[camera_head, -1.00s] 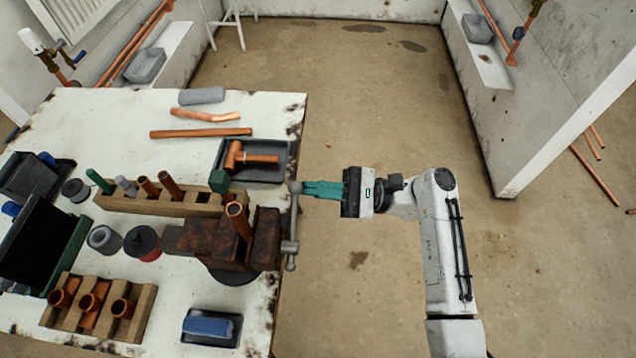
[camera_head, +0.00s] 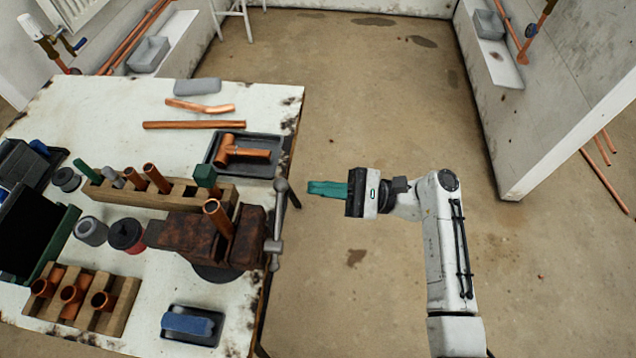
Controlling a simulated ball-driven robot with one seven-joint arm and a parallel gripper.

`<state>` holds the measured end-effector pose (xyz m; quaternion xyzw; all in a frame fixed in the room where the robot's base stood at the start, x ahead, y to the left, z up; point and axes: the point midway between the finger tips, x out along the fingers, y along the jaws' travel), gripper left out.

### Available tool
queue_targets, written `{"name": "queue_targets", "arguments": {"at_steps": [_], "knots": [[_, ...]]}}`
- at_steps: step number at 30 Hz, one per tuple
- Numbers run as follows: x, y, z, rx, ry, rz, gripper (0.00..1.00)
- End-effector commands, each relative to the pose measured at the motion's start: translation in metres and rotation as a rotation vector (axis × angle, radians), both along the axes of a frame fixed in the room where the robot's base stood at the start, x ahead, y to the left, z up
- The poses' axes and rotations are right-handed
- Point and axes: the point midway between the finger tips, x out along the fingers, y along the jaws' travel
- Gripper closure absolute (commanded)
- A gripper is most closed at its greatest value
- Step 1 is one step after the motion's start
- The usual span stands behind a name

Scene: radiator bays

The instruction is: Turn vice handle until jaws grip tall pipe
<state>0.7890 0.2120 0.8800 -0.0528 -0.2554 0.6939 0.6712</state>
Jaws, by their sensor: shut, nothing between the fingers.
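The rusty brown vice (camera_head: 190,233) sits at the right edge of the white bench. A tall copper pipe (camera_head: 217,217) stands upright between its jaws; I cannot tell whether both jaws touch it. The grey vice handle (camera_head: 277,222) hangs on the vice's right side, past the bench edge, tilted slightly with its top knob leaning right. My gripper (camera_head: 309,188), with teal fingers, is shut and empty. It points left, to the right of the handle's top knob, with a visible gap between them.
A wooden rack (camera_head: 130,193) with pipe pieces stands behind the vice. A dark tray (camera_head: 238,170) holds a copper tee behind the handle. A blue block (camera_head: 187,323) lies in a tray in front. Open floor (camera_head: 400,290) is right of the bench.

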Motion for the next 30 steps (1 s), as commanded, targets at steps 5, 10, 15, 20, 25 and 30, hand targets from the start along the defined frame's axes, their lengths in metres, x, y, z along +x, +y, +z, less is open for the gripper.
{"name": "queue_targets", "arguments": {"at_steps": [5, 10, 15, 20, 25, 30], "knots": [[0.005, -0.029, -0.008, 0.0, 0.0, -0.006, 1.0], [0.009, -0.057, -0.015, 0.0, -0.001, -0.005, 1.0], [0.011, -0.076, -0.019, 0.0, 0.0, -0.003, 1.0], [0.011, -0.082, -0.02, 0.001, -0.001, -0.001, 1.0], [0.011, -0.082, -0.02, 0.001, -0.001, -0.001, 1.0], [0.0, -0.079, -0.037, -0.065, -0.039, -0.011, 1.0]]}}
